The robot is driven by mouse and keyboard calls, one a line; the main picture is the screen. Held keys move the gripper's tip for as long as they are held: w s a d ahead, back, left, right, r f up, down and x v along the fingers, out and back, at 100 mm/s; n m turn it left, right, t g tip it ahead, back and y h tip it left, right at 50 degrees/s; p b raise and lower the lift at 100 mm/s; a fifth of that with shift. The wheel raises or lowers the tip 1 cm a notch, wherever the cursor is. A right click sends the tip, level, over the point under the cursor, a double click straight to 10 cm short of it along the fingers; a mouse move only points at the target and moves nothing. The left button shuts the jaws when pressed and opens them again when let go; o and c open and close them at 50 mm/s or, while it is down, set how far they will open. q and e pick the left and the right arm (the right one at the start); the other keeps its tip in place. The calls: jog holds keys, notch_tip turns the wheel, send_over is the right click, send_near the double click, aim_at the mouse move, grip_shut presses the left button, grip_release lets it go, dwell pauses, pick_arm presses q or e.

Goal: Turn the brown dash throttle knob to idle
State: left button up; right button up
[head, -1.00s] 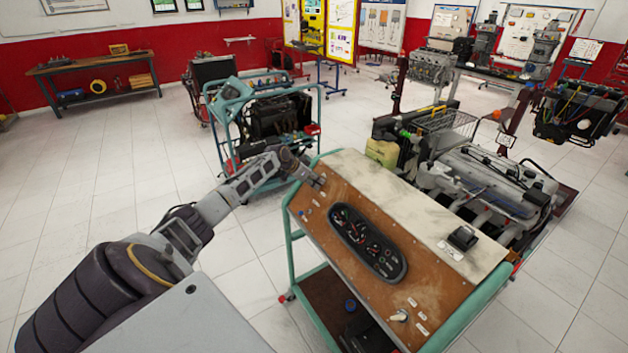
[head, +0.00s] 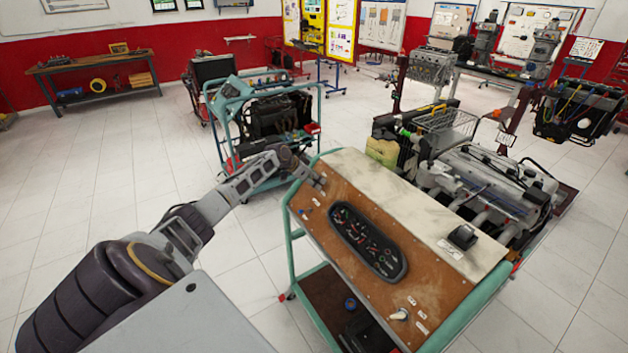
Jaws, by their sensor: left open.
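The dash panel (head: 335,205) is a brown sloped board on a green wheeled stand in the middle of the head view. An oval gauge cluster (head: 368,241) sits in it. My left gripper (head: 319,183) is open at the board's upper left corner, just over its surface. I cannot make out the brown throttle knob; it may be hidden by the gripper or blend with the brown board. Small light fittings (head: 316,202) lie just below the gripper. A white knob (head: 400,314) is at the board's lower end. My right gripper is not in view.
A black box-like switch (head: 463,237) sits on the board's pale upper part. An engine trainer (head: 490,185) stands close behind the board on the right. A green cart (head: 264,115) stands behind my left forearm. The tiled floor at left is clear.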

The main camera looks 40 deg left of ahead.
pick_arm(q)
jog(key=v, duration=1.2)
dwell(0.6)
dwell(0.7)
